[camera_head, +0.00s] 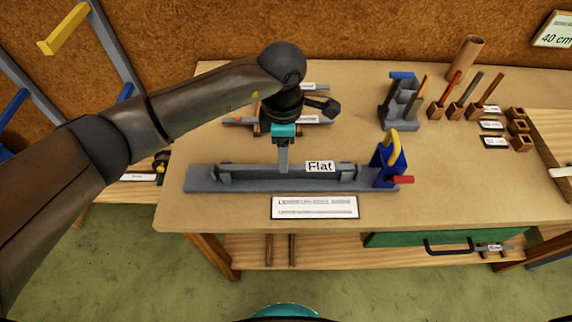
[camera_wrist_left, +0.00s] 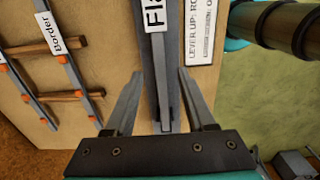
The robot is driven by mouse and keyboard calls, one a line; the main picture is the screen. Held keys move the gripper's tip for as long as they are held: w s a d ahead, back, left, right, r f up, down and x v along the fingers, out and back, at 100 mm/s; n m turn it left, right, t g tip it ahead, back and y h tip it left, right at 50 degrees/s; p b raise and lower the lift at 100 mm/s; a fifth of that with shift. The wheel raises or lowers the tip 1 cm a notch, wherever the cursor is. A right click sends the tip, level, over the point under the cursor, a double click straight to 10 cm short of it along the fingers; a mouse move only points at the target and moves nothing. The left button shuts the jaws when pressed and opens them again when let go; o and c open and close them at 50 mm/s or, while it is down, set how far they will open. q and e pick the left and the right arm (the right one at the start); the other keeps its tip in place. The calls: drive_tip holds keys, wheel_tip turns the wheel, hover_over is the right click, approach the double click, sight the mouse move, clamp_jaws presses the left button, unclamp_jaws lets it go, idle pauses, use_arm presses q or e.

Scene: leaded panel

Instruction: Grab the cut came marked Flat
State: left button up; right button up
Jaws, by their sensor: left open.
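The cut came marked Flat (camera_head: 320,167) lies lengthwise in a long grey fixture (camera_head: 205,184) near the front of the bench. Its white label is partly cut off in the left wrist view, where the grey came (camera_wrist_left: 165,75) runs down between my fingers. My left gripper (camera_head: 284,168) points down over the fixture, left of the label. In the left wrist view its fingers (camera_wrist_left: 160,78) are apart, one on each side of the came, with gaps visible. I cannot tell how far the fingertips are above the fixture. My right gripper is not in view.
A blue block with a yellow handle and red lever (camera_head: 388,160) stands at the fixture's right end. Other cames, one marked Border (camera_wrist_left: 62,45), lie on wooden supports behind. A grey holder (camera_head: 402,100) and wooden blocks with tools stand back right. The right bench front is clear.

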use_arm(q)
drive_tip(key=shift+f, duration=1.6)
drive_tip(key=shift+c, duration=0.2)
clamp_jaws()
